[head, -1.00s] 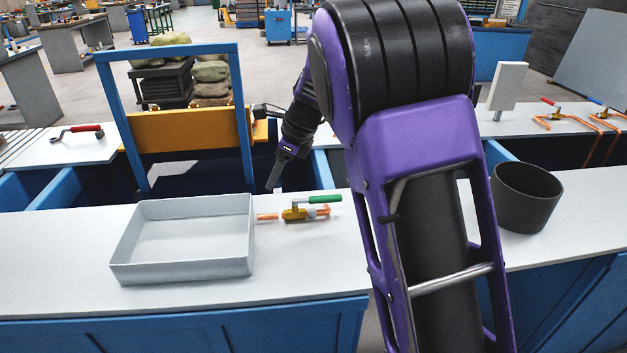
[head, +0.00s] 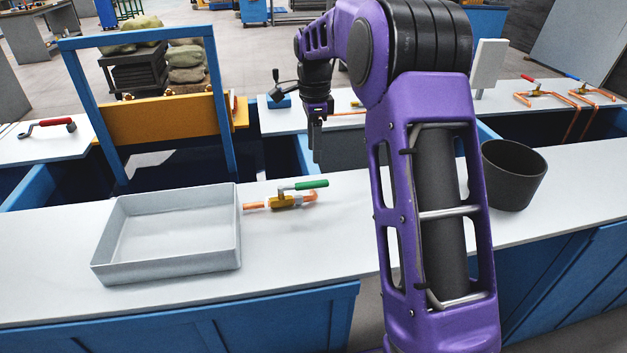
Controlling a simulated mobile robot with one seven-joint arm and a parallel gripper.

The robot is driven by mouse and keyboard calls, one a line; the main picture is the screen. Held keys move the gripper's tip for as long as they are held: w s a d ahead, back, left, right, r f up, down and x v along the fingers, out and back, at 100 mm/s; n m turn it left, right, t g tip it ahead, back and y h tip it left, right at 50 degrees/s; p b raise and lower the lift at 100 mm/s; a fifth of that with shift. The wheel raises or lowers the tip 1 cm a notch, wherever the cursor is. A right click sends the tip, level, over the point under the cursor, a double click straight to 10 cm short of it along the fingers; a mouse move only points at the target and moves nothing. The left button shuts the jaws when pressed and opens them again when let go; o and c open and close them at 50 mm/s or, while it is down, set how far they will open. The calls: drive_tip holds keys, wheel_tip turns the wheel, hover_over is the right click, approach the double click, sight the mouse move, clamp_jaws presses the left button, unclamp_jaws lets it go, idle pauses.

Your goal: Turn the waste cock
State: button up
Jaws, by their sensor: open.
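The waste cock (head: 284,201) is a brass valve with copper pipe ends, lying on the white bench top. Its green lever handle (head: 311,185) points to the right, roughly along the pipe. My gripper (head: 317,158) hangs above and behind the handle, pointing down, apart from it and empty. Its fingers appear close together from this angle, and the gap between them is hard to see.
A grey open tray (head: 118,273) stands just left of the cock. A dark bucket (head: 520,177) stands at the right. A blue frame (head: 221,110) rises behind the tray. Red- and blue-handled valves on copper pipes (head: 560,97) lie on the far bench.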

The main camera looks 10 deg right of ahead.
sight(314, 182)
wheel_tip(314, 182, down, 10)
drive_tip(key=shift+r+b, duration=0.25)
drive_tip(key=shift+b, duration=0.4)
clamp_jaws()
idle(1.0)
